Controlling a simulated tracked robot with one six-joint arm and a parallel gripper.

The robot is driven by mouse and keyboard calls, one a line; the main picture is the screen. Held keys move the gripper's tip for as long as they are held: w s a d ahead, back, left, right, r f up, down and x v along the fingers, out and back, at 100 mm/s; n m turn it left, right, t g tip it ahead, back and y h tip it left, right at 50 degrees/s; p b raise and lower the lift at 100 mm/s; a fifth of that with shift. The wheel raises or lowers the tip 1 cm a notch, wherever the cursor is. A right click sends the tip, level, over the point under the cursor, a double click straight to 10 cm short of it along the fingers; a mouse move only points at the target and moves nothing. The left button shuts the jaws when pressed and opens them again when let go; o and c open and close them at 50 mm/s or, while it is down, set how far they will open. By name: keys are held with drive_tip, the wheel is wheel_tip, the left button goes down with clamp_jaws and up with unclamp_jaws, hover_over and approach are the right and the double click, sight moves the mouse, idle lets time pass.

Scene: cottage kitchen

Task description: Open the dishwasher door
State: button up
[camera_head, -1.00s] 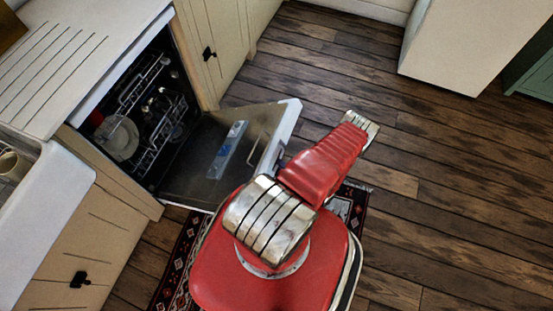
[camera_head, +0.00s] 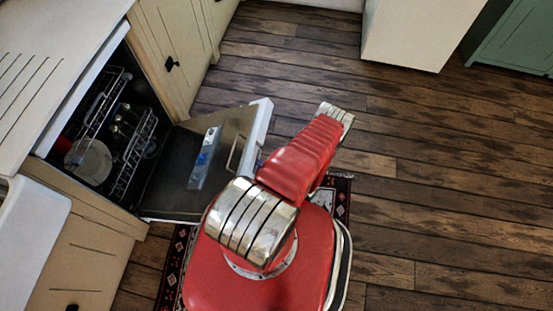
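The dishwasher door (camera_head: 190,178) is tilted well down from the dishwasher opening, its inner face showing with a light detergent tray on it. Its pale outer edge (camera_head: 257,140) lies just left of my red arm. The dishwasher's inside (camera_head: 108,125) is exposed, with racks, a plate and other dishes in it. My arm covers the space right of the door. My gripper cannot be made out; it is hidden behind the arm, so I cannot tell whether it touches the door.
Cream cabinets with black knobs (camera_head: 172,64) stand beyond the dishwasher, under a pale worktop (camera_head: 50,60). A patterned rug (camera_head: 176,262) lies below me. A white block-like unit (camera_head: 412,32) and a green cabinet (camera_head: 512,38) stand at the back. The wooden floor (camera_head: 440,190) on the right is clear.

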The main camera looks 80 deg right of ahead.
drive_tip(key=v, duration=1.2)
drive_tip(key=shift+s+a, duration=0.2)
drive_tip(key=shift+s, duration=0.05)
drive_tip(key=shift+c, duration=0.3)
